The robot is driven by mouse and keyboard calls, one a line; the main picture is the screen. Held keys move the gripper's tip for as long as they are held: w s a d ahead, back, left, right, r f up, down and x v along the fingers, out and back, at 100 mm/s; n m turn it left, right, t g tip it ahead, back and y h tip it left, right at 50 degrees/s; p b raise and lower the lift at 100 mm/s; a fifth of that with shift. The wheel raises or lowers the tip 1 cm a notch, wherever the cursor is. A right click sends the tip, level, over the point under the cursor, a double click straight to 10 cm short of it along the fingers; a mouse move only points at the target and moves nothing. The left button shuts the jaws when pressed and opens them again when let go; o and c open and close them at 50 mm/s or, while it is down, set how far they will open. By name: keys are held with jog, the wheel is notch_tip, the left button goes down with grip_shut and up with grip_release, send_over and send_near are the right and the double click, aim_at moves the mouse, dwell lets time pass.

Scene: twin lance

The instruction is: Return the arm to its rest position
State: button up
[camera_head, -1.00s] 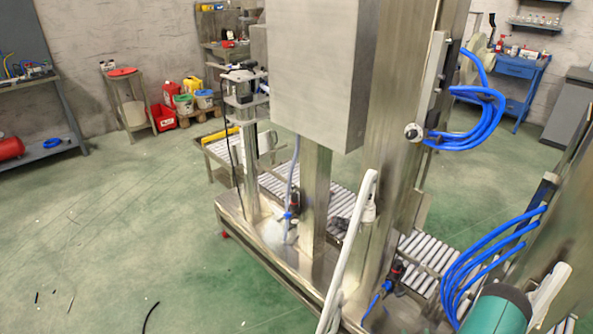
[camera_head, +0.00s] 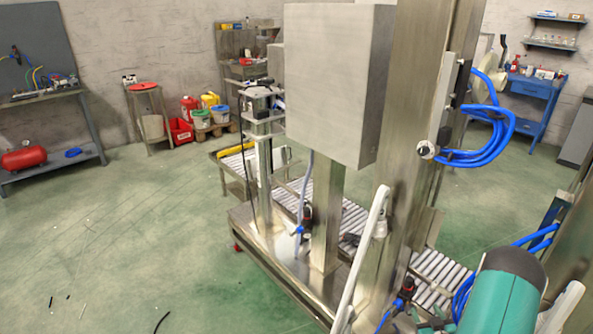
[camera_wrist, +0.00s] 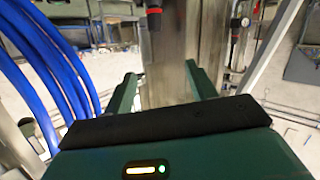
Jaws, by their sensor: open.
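My gripper (camera_wrist: 162,85) shows in the wrist view with its two green fingers spread apart and nothing between them. A metal column (camera_wrist: 172,45) stands beyond the fingers. In the head view my green and dark arm is at the bottom right, in front of the machine. Small green parts of my gripper (camera_head: 432,322) show at the bottom edge, mostly cut off by the frame.
A steel machine with a grey cabinet (camera_head: 335,85) and roller conveyor (camera_head: 440,275) stands close ahead. Blue hoses (camera_head: 490,140) hang from its column; blue hoses (camera_wrist: 50,70) are also close left of my gripper.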

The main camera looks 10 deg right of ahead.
jog(key=w+a+r+g, duration=0.2)
jog(key=w+r, duration=0.4)
jog(key=r, duration=0.3)
jog(key=w+a+r+g, duration=0.1)
jog(key=a+r, duration=0.5)
jog(key=r, duration=0.4)
jog(key=w+a+r+g, duration=0.1)
jog(key=a+r+g, duration=0.1)
jog(key=a+r, duration=0.5)
jog(key=s+a+r+g+y, duration=0.2)
jog(key=s+a+r, duration=0.5)
jog(key=s+a, duration=0.4)
jog(key=s+a+r+g+y, duration=0.2)
jog(key=s+a+r, duration=0.6)
jog(key=s+a, duration=0.4)
jog(key=shift+s+a+r+n, duration=0.2)
jog(key=shift+s+n, duration=0.2)
jog(key=shift+s, duration=0.2)
